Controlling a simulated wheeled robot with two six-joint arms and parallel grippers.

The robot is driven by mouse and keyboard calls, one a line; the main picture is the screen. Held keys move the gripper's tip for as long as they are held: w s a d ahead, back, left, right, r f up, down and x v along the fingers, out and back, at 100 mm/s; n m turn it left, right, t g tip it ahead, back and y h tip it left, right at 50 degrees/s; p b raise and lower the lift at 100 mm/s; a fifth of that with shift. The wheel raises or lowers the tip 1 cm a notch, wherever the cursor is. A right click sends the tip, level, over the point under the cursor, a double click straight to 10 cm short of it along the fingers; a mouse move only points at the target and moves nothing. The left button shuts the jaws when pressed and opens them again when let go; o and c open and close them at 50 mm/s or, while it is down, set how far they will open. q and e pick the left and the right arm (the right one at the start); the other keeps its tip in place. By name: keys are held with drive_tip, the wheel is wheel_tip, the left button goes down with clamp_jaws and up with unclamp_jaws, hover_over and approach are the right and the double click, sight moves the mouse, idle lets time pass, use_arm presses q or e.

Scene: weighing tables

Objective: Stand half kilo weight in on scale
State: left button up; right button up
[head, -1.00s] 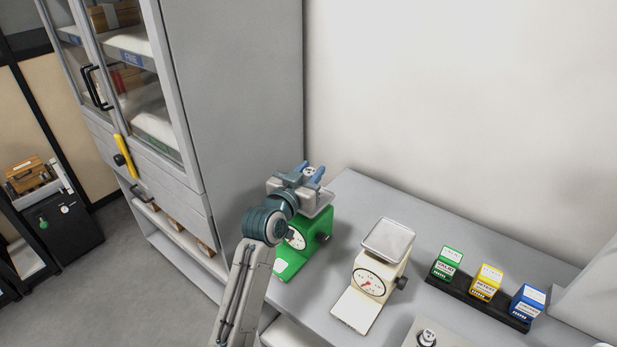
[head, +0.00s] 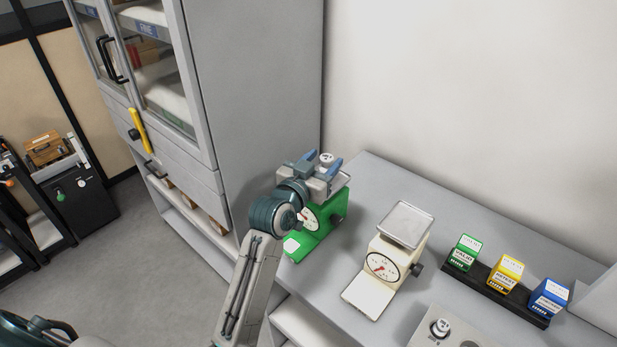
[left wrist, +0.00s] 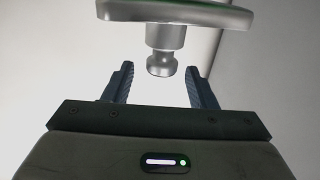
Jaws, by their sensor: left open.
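The metal weight (head: 326,159) stands upright on the pan (head: 344,181) of the green scale (head: 322,236). In the left wrist view the knobbed weight (left wrist: 160,65) and the pan (left wrist: 180,12) appear upside down. My left gripper (head: 323,160) is open, with its fingers to either side of the weight's knob and clear gaps on both sides. In the left wrist view the gripper (left wrist: 165,88) holds nothing. It partly hides the green scale's pan. My right gripper is out of view.
A cream scale (head: 388,262) with an empty pan stands to the right. Green, yellow and blue boxes (head: 508,272) sit on a black rack. Another weight (head: 441,327) stands on a light plate at the front. A tall grey cabinet (head: 255,90) rises at the left.

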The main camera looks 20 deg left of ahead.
use_arm(q)
drive_tip(key=s+a+b, duration=0.1)
drive_tip(key=s+b, duration=0.1)
drive_tip(key=s, duration=0.8)
drive_tip(key=shift+a, duration=0.35)
